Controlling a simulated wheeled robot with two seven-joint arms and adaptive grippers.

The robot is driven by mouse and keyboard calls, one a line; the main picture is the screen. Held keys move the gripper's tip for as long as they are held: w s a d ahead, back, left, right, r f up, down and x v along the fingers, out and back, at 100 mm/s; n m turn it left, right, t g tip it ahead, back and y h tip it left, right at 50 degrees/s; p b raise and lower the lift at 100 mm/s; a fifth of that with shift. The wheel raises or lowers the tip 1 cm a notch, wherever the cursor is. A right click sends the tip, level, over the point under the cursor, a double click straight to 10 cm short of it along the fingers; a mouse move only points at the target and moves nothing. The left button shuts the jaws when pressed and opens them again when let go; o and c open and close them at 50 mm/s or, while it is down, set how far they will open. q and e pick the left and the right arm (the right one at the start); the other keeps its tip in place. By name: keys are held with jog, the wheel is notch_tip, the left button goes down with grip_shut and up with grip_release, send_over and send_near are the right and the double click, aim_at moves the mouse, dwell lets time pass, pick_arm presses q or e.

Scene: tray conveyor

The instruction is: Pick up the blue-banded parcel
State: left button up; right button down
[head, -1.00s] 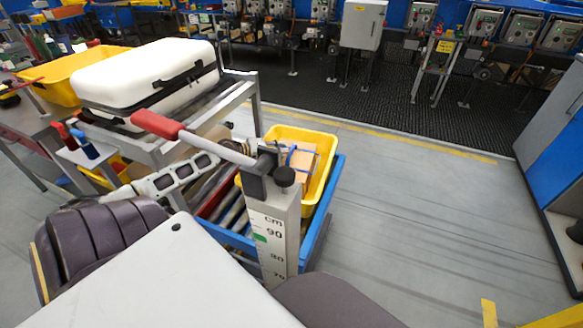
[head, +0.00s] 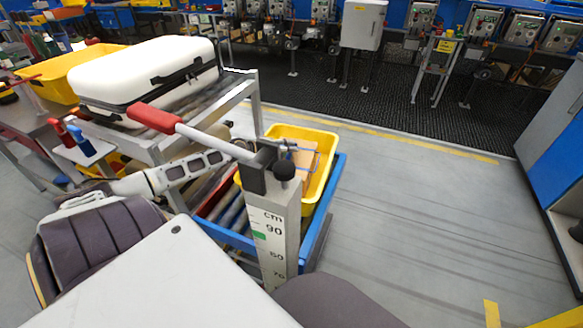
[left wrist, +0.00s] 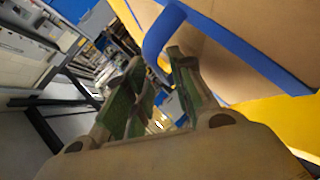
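The blue-banded parcel (head: 303,157) is a brown cardboard box with blue straps. It sits inside the yellow tray (head: 326,168) in the head view, partly hidden by my gripper and a measuring post. In the left wrist view the parcel (left wrist: 270,30) fills the upper right, with a blue band standing out as a loop near the fingertips. My left gripper (head: 284,147) is at the parcel's left side. In the left wrist view its two fingers (left wrist: 160,85) are apart, with the band's edge close beyond them; whether they touch it is unclear. My right gripper is not in view.
The tray stands on a blue-framed roller conveyor (head: 322,215). A grey post with a red-handled lever (head: 155,117) stands in front of it. A white case (head: 145,75) rests on a rack at the left. The floor to the right is clear.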

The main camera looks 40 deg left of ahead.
pick_arm(q)
grip_shut()
dwell(0.4)
jog(key=shift+r, duration=0.1)
